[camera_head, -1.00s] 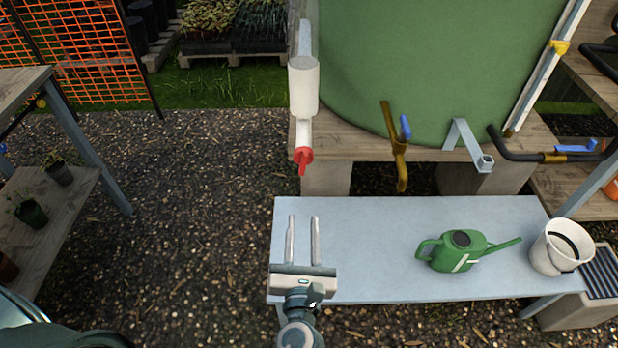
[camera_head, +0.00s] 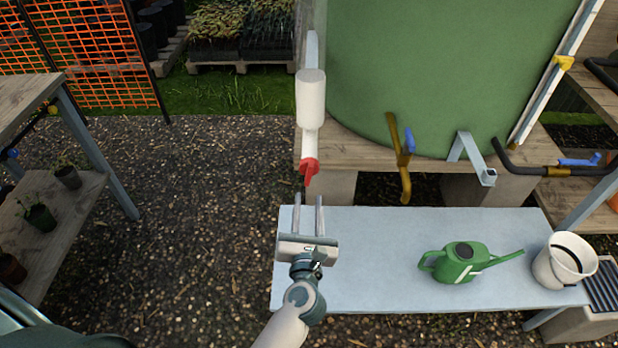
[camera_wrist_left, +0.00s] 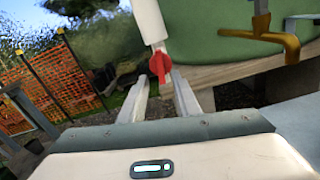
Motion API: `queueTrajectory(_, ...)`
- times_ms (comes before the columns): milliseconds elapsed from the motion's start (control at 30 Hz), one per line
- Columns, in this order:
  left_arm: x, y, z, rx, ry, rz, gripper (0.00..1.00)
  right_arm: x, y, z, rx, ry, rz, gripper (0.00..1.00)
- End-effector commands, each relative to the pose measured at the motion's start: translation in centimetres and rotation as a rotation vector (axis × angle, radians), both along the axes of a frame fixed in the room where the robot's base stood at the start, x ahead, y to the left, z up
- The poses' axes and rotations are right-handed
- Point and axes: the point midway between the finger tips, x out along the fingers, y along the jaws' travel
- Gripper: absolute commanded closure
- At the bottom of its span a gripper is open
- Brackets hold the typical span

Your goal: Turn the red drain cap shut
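The red drain cap (camera_head: 309,169) sits at the lower end of a white downpipe with a thicker white cylinder (camera_head: 311,97) above it. A narrow red tab points down from the cap. My left gripper (camera_head: 308,200) is open and empty, just below and in front of the cap in the head view. In the left wrist view the cap (camera_wrist_left: 161,67) shows beyond and between the two fingertips (camera_wrist_left: 159,84), not clasped. My right gripper is not in view.
A green tank (camera_head: 430,70) with a brass tap (camera_head: 403,165) stands on a wooden platform to the right. A pale bench (camera_head: 370,285) below carries a green watering can (camera_head: 458,263) and a white bucket (camera_head: 563,260). Gravel at left is open, beside a wooden shelf (camera_head: 75,205).

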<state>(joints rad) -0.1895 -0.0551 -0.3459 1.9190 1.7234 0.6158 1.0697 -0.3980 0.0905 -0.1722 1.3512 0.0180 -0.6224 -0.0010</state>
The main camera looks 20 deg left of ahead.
Motion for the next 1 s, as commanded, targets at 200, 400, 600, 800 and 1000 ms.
queueTrajectory(200,3.9,1.1,0.2,0.002,-0.003,-0.001,0.7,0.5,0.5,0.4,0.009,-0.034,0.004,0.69)
queueTrajectory(400,6.5,1.8,0.1,0.002,-0.002,0.0,0.7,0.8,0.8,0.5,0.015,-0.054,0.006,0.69)
queueTrajectory(600,7.7,2.2,0.0,0.0,-0.001,-0.001,0.7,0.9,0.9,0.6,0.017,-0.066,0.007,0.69)
queueTrajectory(800,7.8,2.2,0.0,0.0,0.0,-0.001,0.7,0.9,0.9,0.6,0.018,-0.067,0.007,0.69)
queueTrajectory(1000,7.8,2.2,0.0,0.0,0.0,-0.001,0.87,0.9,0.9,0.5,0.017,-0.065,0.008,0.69)
